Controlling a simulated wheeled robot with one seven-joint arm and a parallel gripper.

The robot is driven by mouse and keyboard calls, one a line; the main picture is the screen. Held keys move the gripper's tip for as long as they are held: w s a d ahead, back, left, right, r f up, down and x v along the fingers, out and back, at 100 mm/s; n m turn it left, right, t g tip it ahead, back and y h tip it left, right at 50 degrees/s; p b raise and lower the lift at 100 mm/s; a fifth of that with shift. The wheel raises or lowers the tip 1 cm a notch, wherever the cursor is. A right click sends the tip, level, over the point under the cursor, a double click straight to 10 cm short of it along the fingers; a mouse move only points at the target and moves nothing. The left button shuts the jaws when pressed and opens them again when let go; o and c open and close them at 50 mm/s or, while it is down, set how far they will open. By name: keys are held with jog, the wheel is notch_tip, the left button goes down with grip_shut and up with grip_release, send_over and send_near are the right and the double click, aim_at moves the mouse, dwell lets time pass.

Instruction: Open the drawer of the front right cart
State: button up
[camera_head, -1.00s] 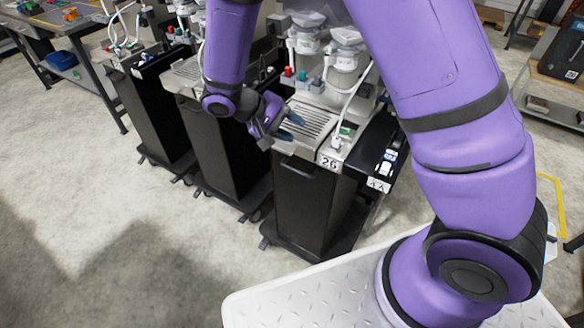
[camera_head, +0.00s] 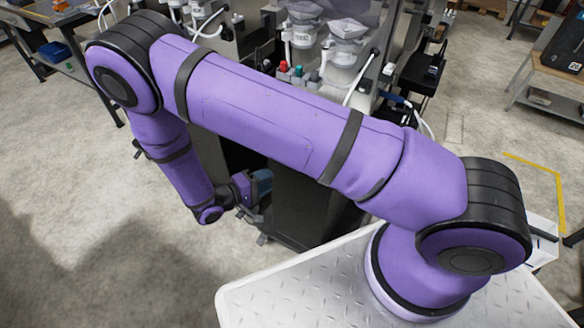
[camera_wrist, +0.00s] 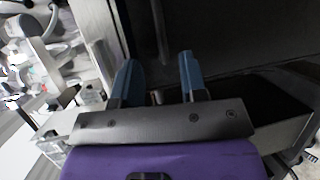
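The front right cart (camera_head: 302,208) is a black cabinet on a dark base, largely hidden behind my purple arm in the head view. My gripper (camera_head: 262,182) is low, at the left side of this cart's black front. In the wrist view its two blue fingers (camera_wrist: 158,62) are spread apart and point at a dark panel (camera_wrist: 225,35), which seems to be the drawer front. A thin dark bar (camera_wrist: 158,30) runs between and beyond the fingertips. It may be the handle; I cannot tell whether the fingers touch it.
A table with a blue bin (camera_head: 55,53) is at the upper left. The pale floor (camera_head: 60,160) left of the carts is clear.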

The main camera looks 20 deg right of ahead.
jog(key=x, duration=1)
jog(key=shift+d, duration=0.15)
jog(key=shift+c, duration=0.4)
grip_shut()
